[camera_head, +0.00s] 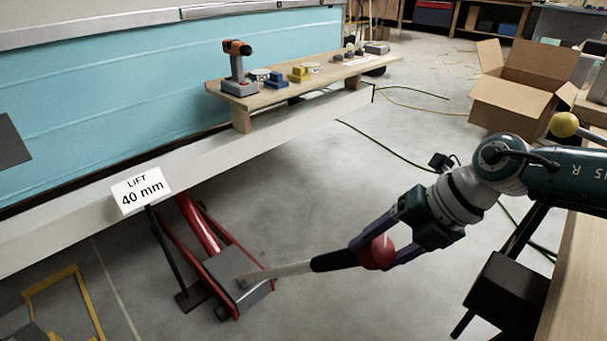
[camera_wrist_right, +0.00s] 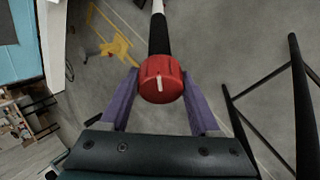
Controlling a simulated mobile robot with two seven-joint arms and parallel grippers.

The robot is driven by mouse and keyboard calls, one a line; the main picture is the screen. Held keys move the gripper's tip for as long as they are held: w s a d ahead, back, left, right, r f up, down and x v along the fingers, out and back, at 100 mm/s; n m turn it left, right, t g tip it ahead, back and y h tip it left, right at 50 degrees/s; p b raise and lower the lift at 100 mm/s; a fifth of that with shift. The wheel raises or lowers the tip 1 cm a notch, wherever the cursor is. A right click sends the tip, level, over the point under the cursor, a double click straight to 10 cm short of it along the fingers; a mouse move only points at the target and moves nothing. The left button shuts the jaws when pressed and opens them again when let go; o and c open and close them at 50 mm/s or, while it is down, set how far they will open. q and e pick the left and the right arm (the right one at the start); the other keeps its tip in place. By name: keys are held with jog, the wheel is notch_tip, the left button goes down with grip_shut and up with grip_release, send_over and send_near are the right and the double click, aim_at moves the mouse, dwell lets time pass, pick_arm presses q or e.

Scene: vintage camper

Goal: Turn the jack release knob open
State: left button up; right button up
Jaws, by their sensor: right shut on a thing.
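The red jack release knob (camera_wrist_right: 161,82) sits at the end of the jack's black handle grip (camera_wrist_right: 158,35), with a pale mark on its face. My right gripper (camera_wrist_right: 160,85) is shut on the knob, one purple finger on each side. In the head view the right gripper (camera_head: 377,250) holds the knob (camera_head: 376,253) at the upper end of the handle (camera_head: 290,270). The red floor jack (camera_head: 237,280) stands on the floor beneath the camper's edge. My left gripper is not in view.
A "LIFT 40 mm" sign (camera_head: 141,189) hangs on the white beam (camera_head: 200,160). A wooden board (camera_head: 270,98) carries a drill (camera_head: 238,68) and small parts. An open cardboard box (camera_head: 520,88) stands back right. A yellow frame (camera_head: 65,300) is lower left. Cables cross the floor.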

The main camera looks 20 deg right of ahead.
jog(key=shift+m, duration=0.6)
jog(key=shift+f, duration=0.1)
jog(key=o, duration=1.4)
jog(key=shift+c, duration=0.2)
jog(key=p+v, duration=0.5)
jog(key=v, duration=0.5)
jog(key=shift+p, duration=0.35)
jog(key=shift+s+d+f, duration=0.1)
jog(key=shift+d, duration=0.05)
